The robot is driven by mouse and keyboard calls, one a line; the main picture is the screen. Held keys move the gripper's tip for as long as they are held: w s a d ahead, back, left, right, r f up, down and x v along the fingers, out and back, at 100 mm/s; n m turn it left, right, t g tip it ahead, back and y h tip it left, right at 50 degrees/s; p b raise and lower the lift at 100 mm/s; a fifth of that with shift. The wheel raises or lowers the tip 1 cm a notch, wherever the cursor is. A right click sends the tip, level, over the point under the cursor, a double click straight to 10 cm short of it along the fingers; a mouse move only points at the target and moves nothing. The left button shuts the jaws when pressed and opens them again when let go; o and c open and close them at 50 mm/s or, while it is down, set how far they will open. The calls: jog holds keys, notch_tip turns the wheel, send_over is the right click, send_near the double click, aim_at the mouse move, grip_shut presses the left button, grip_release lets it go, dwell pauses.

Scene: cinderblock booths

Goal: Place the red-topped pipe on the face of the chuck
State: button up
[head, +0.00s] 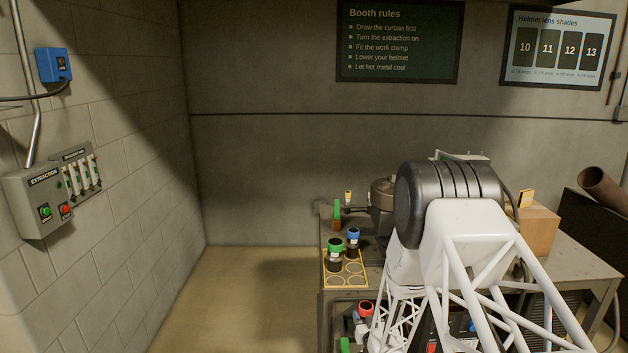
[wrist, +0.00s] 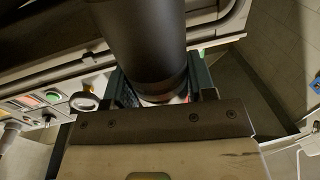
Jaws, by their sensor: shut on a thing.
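My gripper (wrist: 160,88) is shut on a dark cylinder (wrist: 145,45) in the wrist view; a reddish band shows at the end nearest the jaws. This matches the red-topped pipe (head: 366,307), whose red cap shows in the head view low in front of the table, left of my arm. Most of its body is hidden there. The round grey-brown chuck (head: 383,192) stands on the table behind, partly hidden by my arm, so its face is only partly visible. The pipe is apart from the chuck, lower and nearer the camera.
A yellow-edged rack (head: 345,281) on the table's left end holds a green-topped pipe (head: 335,252) and a blue-topped pipe (head: 353,240); its front rings look empty. A cardboard box (head: 533,228) stands right of my arm. Open floor (head: 250,290) lies left of the table.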

notch_tip(320, 180, down, 17)
jog(key=s+d+m+h, duration=0.1)
jog(key=s+h, duration=0.1)
jog(key=shift+s+h, duration=0.25)
jog(key=shift+h, duration=0.05)
jog(key=shift+d, duration=0.1)
dwell(2.7)
dwell(0.6)
jog(key=w+r+y, duration=0.1)
jog(key=r, duration=1)
jog(key=w+a+r+n+y, duration=0.1)
jog(key=r, duration=0.5)
jog(key=shift+w+r+y, duration=0.3)
jog(key=s+a+r+n+y, duration=0.1)
jog(key=s+r+y, duration=0.1)
jog(key=r, duration=1.4)
jog(key=shift+s+r+n, duration=0.15)
jog(key=shift+s+n, duration=0.25)
jog(key=shift+s, duration=0.15)
jog(key=w+f, duration=0.1)
jog(key=w, duration=1.3)
jog(key=shift+w+a+f, duration=0.15)
jog(key=shift+a, duration=0.1)
